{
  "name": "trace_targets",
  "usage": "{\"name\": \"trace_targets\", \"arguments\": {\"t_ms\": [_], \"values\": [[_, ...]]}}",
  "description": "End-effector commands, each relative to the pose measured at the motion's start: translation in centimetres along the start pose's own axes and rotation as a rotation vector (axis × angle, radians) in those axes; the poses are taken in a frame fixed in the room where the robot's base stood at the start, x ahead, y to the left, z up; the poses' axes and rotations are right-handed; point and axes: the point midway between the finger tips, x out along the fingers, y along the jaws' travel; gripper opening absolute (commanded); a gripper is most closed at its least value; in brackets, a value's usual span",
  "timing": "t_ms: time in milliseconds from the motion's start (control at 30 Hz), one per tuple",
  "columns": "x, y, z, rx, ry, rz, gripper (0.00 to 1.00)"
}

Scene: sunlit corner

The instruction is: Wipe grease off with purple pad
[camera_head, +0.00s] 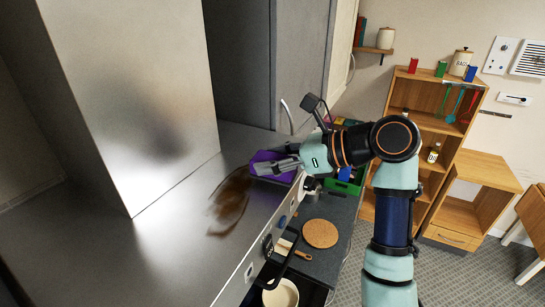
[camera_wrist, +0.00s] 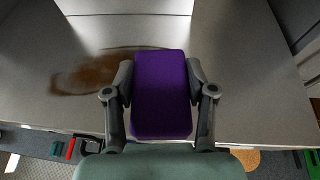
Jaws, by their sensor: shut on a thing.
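The purple pad (camera_wrist: 161,90) is between the two fingers of my gripper (camera_wrist: 161,85), which is shut on it. In the head view the purple pad (camera_head: 265,158) shows partly behind my gripper (camera_head: 276,166), at the right end of the grease. The brown grease smear (camera_head: 232,197) lies on the grey counter (camera_head: 190,230). In the wrist view the grease (camera_wrist: 95,75) spreads to the left of the pad and beyond it. I cannot tell whether the pad touches the counter.
A tall metal panel (camera_head: 130,90) stands on the counter behind the grease. Below the counter's front edge are a round cork mat (camera_head: 320,233), a pot (camera_head: 281,294) and a green crate (camera_head: 346,187). A wooden shelf (camera_head: 432,100) stands at the right.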

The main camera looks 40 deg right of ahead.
Motion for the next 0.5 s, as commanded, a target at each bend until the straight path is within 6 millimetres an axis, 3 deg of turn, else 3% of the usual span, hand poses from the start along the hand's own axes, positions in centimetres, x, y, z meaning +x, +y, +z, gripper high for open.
{"name": "trace_targets", "arguments": {"t_ms": [500], "values": [[0.39, 0.00, -0.94, -0.001, 0.000, 0.000, 0.19]]}}
